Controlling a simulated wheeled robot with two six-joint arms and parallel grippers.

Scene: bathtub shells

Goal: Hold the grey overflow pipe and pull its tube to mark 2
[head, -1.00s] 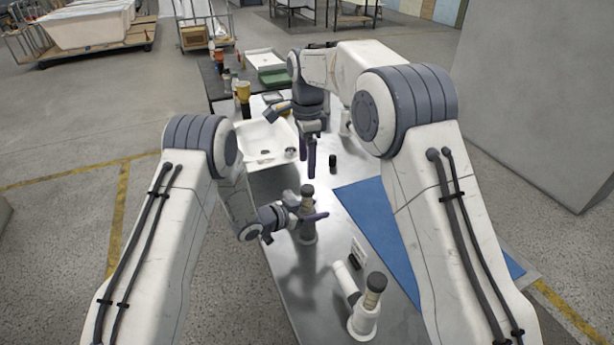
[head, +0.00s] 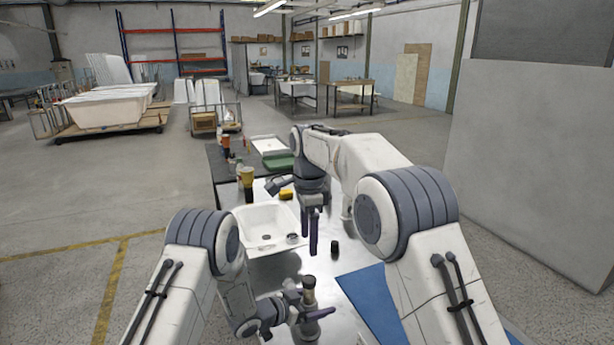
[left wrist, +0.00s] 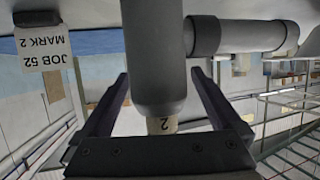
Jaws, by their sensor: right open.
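A tag (left wrist: 43,52) reads "JOB 52 MARK 2". My right gripper (head: 313,232) is open and empty, pointing down.
A white basin (head: 265,222) stands behind my left gripper. A small black object (head: 334,248) is on the bench right of my right gripper. A blue mat (head: 372,300) lies at the right. A yellow-topped bottle (head: 247,180) and green item (head: 279,163) stand further back.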

